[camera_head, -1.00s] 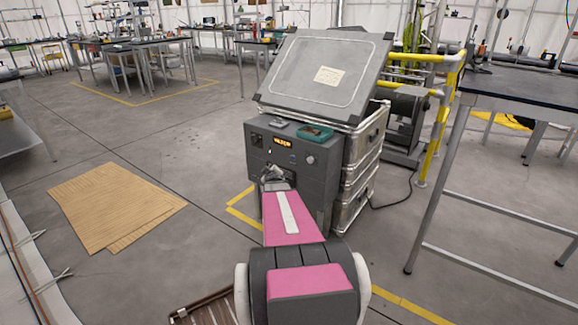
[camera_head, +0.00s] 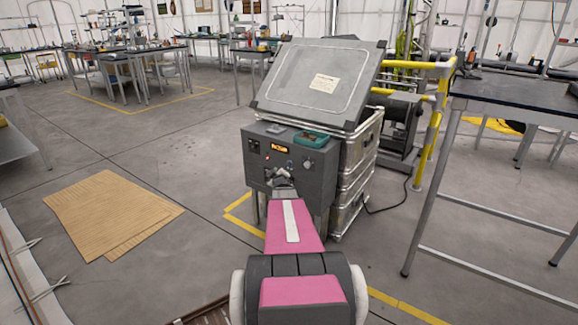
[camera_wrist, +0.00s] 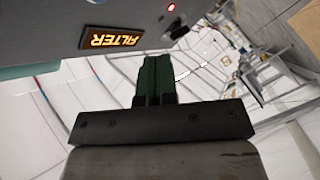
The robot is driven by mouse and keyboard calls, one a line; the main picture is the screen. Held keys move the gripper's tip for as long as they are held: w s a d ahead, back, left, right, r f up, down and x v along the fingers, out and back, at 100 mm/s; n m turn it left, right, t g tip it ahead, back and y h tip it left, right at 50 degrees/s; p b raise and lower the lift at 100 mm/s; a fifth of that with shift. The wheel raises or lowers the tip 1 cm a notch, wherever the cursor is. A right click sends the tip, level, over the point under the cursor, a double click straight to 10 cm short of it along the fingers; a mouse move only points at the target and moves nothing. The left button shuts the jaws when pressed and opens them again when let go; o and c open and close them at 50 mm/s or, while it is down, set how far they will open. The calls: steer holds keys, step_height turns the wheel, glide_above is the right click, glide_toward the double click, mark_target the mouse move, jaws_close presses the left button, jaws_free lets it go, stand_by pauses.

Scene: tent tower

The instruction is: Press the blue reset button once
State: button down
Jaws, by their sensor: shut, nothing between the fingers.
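A grey control box (camera_head: 258,172) stands ahead of me in the head view, with a lit orange display (camera_head: 279,149) and a small red light (camera_head: 268,156) on its front. A small bluish spot (camera_head: 290,163) right of and below the display may be the blue button; it is too small to be sure. My gripper (camera_head: 279,172) is in front of the panel's lower middle; I cannot tell whether it touches. In the wrist view my gripper (camera_wrist: 156,60) is shut and empty, near the display (camera_wrist: 109,38) reading "FILTER". No blue button shows there.
A teal tray (camera_head: 311,139) sits on the box top. Stacked metal cases (camera_head: 352,190) with a tilted grey lid (camera_head: 315,80) stand behind it. A yellow railing (camera_head: 432,130) and a dark-topped table (camera_head: 510,95) are at right. Floor left of the box is open, with flat cardboard (camera_head: 112,215).

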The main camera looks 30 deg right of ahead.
steer(key=shift+w+d, duration=0.45)
steer(key=shift+d, duration=0.55)
steer(key=shift+w+d, duration=0.4)
steer(key=shift+d, duration=0.6)
steer(key=shift+w+d, duration=0.45)
steer(key=shift+d, duration=0.55)
steer(key=shift+d, duration=0.1)
steer(key=shift+w+d, duration=0.15)
steer(key=shift+d, duration=0.15)
steer(key=shift+w+d, duration=0.2)
steer(key=shift+d, duration=0.2)
stand_by(0.4)
steer(key=shift+s+a, duration=0.1)
stand_by(0.4)
steer(key=shift+s+a, duration=0.25)
steer(key=shift+a, duration=0.45)
steer(key=shift+s+a, duration=0.3)
steer(key=shift+a, duration=0.45)
steer(key=shift+s+a, duration=0.35)
steer(key=shift+a, duration=0.45)
steer(key=shift+s+a, duration=0.3)
steer(key=shift+a, duration=0.45)
